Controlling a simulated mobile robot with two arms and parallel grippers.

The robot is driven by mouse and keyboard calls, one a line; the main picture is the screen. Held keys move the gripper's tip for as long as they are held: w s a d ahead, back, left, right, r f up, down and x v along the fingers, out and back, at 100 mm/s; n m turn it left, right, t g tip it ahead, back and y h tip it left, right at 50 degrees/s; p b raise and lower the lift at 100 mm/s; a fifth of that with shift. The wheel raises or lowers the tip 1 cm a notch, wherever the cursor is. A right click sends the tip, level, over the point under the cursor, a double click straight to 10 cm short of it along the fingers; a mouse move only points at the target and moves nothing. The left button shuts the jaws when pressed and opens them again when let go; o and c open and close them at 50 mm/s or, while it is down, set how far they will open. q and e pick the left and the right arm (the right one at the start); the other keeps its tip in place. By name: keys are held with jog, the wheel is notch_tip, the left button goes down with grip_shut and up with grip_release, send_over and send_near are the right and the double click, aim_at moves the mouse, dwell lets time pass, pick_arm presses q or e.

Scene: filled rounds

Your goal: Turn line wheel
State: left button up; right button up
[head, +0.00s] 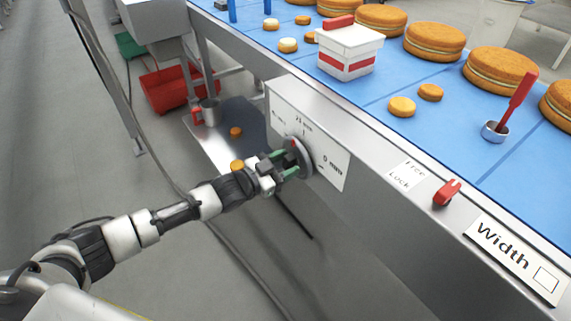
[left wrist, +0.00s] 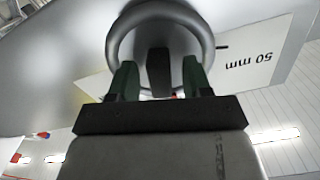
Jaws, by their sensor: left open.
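The line wheel (head: 305,160) is a grey round handwheel on a white marked plate on the machine's side panel. A red mark shows near its top left. In the left wrist view the wheel's thick grey rim (left wrist: 208,42) fills the top middle. My left gripper (head: 285,164) is at the wheel's face, with green fingers apart. In the left wrist view the open left gripper (left wrist: 158,78) reaches over the lower rim area, with a dark block between its fingers. I cannot tell whether the fingers touch the wheel. My right gripper is out of view.
A red lever (head: 447,192) sticks out by "Free Lock". A metal tray (head: 215,135) lies behind the gripper; a red crate (head: 172,88) stands beyond.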

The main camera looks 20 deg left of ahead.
pick_arm(q)
grip_shut()
dwell(0.3)
